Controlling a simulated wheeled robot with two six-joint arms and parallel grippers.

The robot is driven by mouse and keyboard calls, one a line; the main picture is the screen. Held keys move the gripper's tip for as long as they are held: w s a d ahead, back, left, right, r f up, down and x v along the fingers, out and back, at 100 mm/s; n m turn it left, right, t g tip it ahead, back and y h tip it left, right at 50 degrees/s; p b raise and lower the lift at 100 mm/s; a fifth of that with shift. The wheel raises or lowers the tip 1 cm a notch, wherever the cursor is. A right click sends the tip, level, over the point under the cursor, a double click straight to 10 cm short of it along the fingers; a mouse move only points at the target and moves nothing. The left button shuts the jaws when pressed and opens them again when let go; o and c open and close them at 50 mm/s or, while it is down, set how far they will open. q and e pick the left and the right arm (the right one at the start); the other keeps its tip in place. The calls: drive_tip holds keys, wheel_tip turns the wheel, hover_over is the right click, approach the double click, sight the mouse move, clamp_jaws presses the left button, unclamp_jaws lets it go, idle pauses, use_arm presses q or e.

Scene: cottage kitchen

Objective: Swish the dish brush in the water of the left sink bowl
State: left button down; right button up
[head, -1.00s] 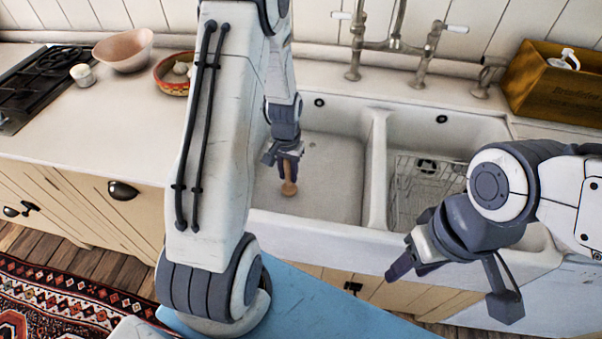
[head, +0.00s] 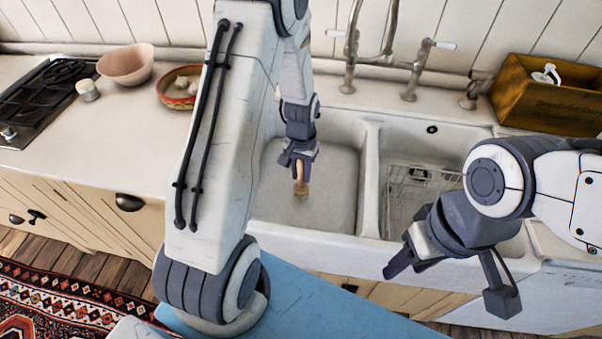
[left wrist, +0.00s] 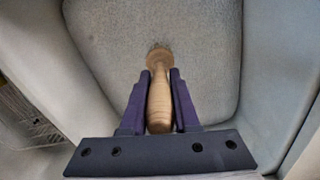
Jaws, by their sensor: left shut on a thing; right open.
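My left gripper (head: 300,170) is over the left sink bowl (head: 335,200), pointing down, shut on the wooden handle of the dish brush (head: 301,187). In the left wrist view the brush (left wrist: 159,100) lies between the two dark fingers (left wrist: 159,102), with its round head end pointing away over the speckled grey bowl floor (left wrist: 200,45). Its bristles are mostly hidden; I cannot tell whether they touch the water. My right gripper (head: 396,262) is open and empty in front of the right bowl, near the sink's front edge.
The right bowl holds a wire rack (head: 410,195). A divider (head: 370,180) separates the bowls. Taps (head: 385,65) rise behind. A wooden box (head: 545,100) stands at the right; a pink bowl (head: 126,64) and a patterned bowl (head: 178,88) stand on the left counter.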

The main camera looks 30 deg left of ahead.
use_arm(q)
wheel_tip(320, 180, up, 15)
drive_tip(key=p, duration=1.2)
drive_tip(key=shift+r, duration=0.1)
